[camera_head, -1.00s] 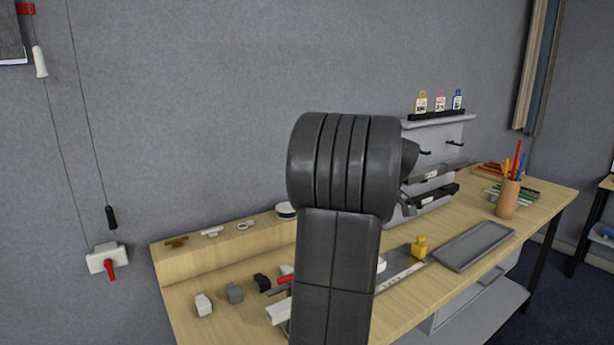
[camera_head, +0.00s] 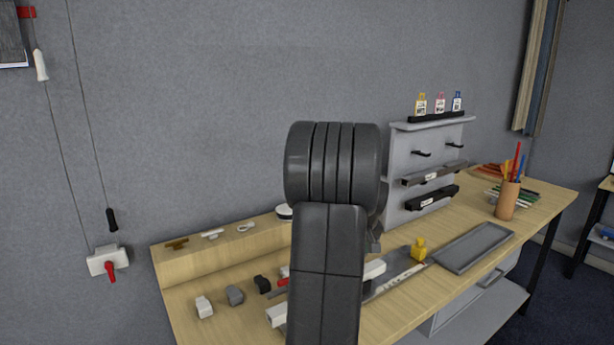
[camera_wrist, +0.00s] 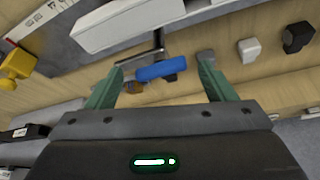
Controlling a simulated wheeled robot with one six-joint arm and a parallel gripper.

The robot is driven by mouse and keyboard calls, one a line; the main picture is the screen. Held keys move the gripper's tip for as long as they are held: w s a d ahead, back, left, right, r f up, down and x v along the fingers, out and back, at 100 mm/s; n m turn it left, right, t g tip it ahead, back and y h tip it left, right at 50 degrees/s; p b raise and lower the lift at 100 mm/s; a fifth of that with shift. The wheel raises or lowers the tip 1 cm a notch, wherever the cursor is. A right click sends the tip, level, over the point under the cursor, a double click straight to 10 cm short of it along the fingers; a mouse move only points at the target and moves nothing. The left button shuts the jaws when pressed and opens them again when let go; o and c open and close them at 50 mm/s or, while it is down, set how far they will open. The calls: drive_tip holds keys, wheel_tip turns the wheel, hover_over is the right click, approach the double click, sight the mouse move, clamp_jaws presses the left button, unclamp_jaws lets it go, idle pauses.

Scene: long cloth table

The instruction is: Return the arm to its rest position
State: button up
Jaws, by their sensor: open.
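My arm (camera_head: 330,230) stands upright in the middle of the head view and hides part of the table behind it. My gripper (camera_wrist: 155,80) shows in the wrist view with its two green fingers spread apart. Nothing is held between them. A blue piece (camera_wrist: 162,71) appears beyond the fingertips, over the wooden table; the exact gap to it cannot be told. In the head view the gripper is mostly hidden behind my arm.
The wooden table (camera_head: 415,310) holds small blocks at left, a yellow piece (camera_head: 419,250), a grey tray (camera_head: 473,246) and a pencil cup (camera_head: 507,200). A grey rack (camera_head: 400,155) stands behind. A switch box (camera_head: 108,261) hangs on the wall at left.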

drive_tip(key=shift+a+m+h+b, duration=0.15)
drive_tip(key=shift+m+h, duration=0.2)
drive_tip(key=shift+m, duration=0.6)
drive_tip(key=shift+a+m+h+b, duration=0.15)
drive_tip(key=shift+m+h, duration=0.2)
drive_tip(key=shift+m, duration=0.6)
drive_tip(key=shift+a+m+h+b, duration=0.1)
drive_tip(key=shift+m+h+b, duration=0.75)
drive_tip(key=shift+m, duration=1.25)
drive_tip(key=shift+w+a+m+g+h+b, duration=0.1)
drive_tip(key=shift+m+g+h, duration=0.2)
drive_tip(key=shift+m, duration=0.75)
drive_tip(key=shift+w+m+g+h+b, duration=0.15)
drive_tip(key=shift+m+g+h, duration=0.15)
drive_tip(key=shift+m, duration=0.7)
drive_tip(key=shift+s+a+m+g+h+b, duration=0.1)
drive_tip(key=shift+m+g+h, duration=0.2)
drive_tip(key=shift+m, duration=0.75)
